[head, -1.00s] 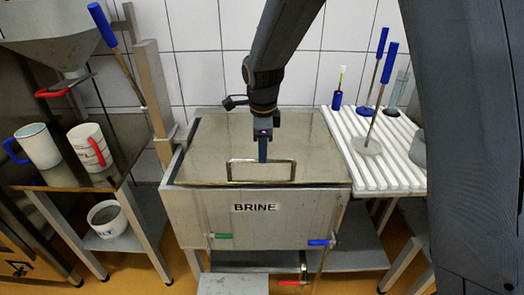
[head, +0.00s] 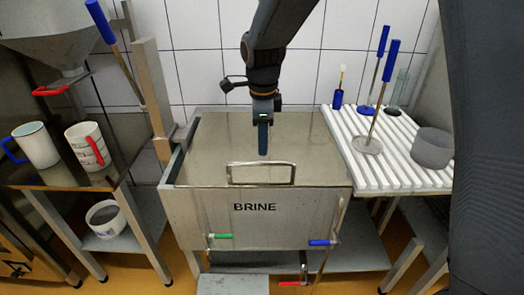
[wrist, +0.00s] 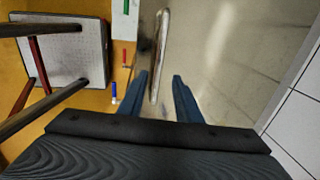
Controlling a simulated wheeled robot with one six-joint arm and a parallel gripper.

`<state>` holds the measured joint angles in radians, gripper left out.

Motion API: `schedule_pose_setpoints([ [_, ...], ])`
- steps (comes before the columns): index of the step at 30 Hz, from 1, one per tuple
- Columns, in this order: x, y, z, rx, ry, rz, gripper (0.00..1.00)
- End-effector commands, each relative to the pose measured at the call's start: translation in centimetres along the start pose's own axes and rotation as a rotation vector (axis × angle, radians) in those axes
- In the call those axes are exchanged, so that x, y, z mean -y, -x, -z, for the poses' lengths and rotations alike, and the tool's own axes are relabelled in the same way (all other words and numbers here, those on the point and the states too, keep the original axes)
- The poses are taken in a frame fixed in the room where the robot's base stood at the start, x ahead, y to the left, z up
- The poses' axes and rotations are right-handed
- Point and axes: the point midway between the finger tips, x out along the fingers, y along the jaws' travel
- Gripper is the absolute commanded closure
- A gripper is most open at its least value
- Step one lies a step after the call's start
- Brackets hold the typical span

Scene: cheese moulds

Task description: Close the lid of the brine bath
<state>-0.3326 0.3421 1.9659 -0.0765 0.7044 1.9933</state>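The brine bath (head: 215,215) is a steel tank marked BRINE. Its lid (head: 215,140) lies flat over the top, looking closed. The lid's bar handle (head: 260,165) stands near its front edge; it also shows in the wrist view (wrist: 159,50), running lengthwise between the finger lines. My gripper (head: 263,153) points down above the lid, just behind the handle in the head view. In the wrist view my gripper's fingers (wrist: 160,82) are apart with nothing held between them.
A ribbed white drainer (head: 400,175) on the right holds tools and a grey bowl (head: 432,148). Mugs (head: 38,145) stand on the left table by a steel post (head: 152,95). Green (head: 222,236), blue (head: 320,242) and red (head: 289,283) valve handles are at the bath's front.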

Motion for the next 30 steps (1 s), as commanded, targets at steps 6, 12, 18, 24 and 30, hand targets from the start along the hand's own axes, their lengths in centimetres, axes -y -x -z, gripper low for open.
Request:
schedule_pose_setpoints([
  [6, 0.1, 2.3, 0.0, 0.001, 0.001, 0.002, 0.69],
  [12, 0.0, 2.6, 0.0, 0.0, 0.001, 0.0, 0.69],
  [18, -0.1, 2.6, 0.1, 0.0, 0.008, -0.001, 0.69],
  [24, -1.9, 1.9, 2.9, -0.002, 0.184, -0.013, 0.69],
  [30, -6.0, 0.6, 7.7, 0.006, 0.546, -0.037, 0.69],
])
